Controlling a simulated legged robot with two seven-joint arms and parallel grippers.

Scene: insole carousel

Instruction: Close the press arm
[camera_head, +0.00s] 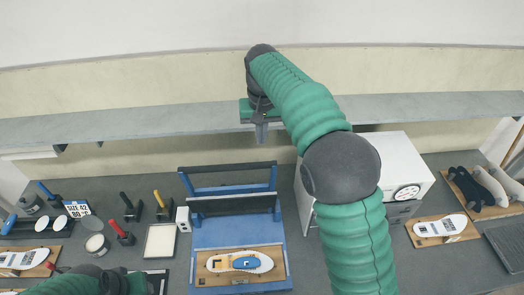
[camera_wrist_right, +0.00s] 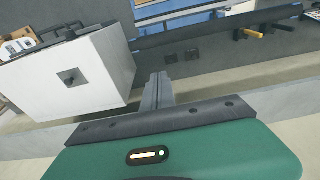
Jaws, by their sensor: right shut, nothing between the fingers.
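The blue press (camera_head: 238,230) stands on the table at the centre, with its blue frame and dark crossbar (camera_head: 233,165) raised at the back. An insole (camera_head: 240,262) with a blue patch lies on a wooden board in its base. In the right wrist view the dark crossbar (camera_wrist_right: 215,25) runs across the top. My right gripper (camera_head: 262,133) is shut and empty, behind and above the press, in front of the wall shelf. Its closed fingers (camera_wrist_right: 158,90) point toward the table and are apart from the press. My left arm shows only at the bottom left; its fingers are not visible.
A white box with a dial (camera_head: 400,170) stands right of the press and also shows in the right wrist view (camera_wrist_right: 75,75). A grey shelf (camera_head: 150,122) runs along the wall. Tools with coloured handles (camera_head: 125,235) stand left of the press. Another insole (camera_head: 440,227) lies at the right.

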